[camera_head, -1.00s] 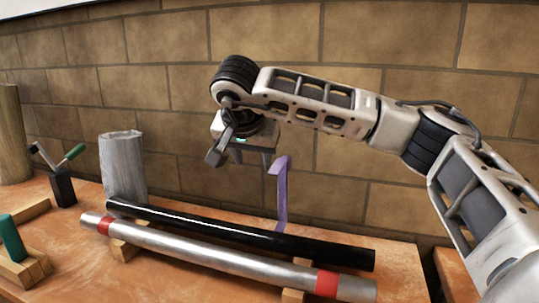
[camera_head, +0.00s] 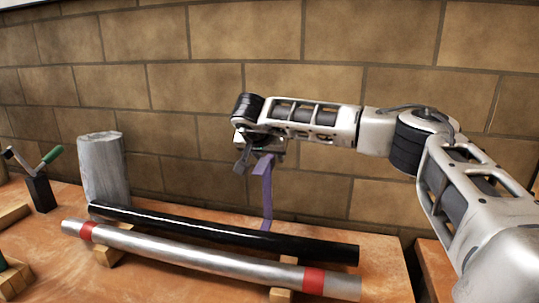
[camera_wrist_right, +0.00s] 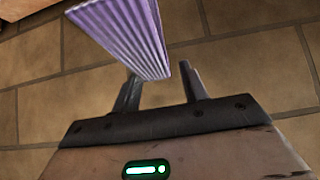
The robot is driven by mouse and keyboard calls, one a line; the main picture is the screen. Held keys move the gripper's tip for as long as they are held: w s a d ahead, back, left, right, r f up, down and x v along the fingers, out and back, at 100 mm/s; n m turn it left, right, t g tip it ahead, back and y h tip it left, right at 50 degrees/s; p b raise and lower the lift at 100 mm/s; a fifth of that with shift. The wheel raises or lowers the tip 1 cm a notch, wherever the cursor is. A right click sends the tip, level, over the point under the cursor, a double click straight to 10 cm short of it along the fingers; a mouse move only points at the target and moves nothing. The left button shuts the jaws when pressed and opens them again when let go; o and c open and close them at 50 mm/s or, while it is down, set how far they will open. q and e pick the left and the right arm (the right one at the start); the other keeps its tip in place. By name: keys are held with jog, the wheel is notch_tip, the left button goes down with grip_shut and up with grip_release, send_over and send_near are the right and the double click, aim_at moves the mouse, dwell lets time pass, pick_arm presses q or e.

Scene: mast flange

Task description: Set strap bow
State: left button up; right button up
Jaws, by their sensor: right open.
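A purple ribbed strap (camera_head: 267,190) stands up behind the two bars, its top bent over to one side. My right gripper (camera_head: 265,155) is at the strap's upper end in the head view. In the right wrist view, the fingers of my right gripper (camera_wrist_right: 159,77) are apart. The strap (camera_wrist_right: 125,35) lies across the space at the fingertips, in front of the left-hand finger's tip; I cannot tell whether it touches. A black bar (camera_head: 220,232) and a silver bar with red bands (camera_head: 200,258) lie side by side in front of the strap. My left gripper is out of view.
The bars rest on wooden blocks (camera_head: 112,254) on the orange-brown bench (camera_head: 55,280). A grey cylinder (camera_head: 103,170) and a dark holder with a green-handled tool (camera_head: 41,192) stand at left. A brick wall (camera_head: 330,60) rises close behind.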

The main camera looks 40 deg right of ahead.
jog(key=shift+x, duration=0.85)
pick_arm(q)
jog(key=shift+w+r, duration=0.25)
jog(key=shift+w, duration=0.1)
pick_arm(e)
jog(key=shift+w+d+f, duration=0.1)
jog(key=shift+w+f, duration=0.05)
grip_shut()
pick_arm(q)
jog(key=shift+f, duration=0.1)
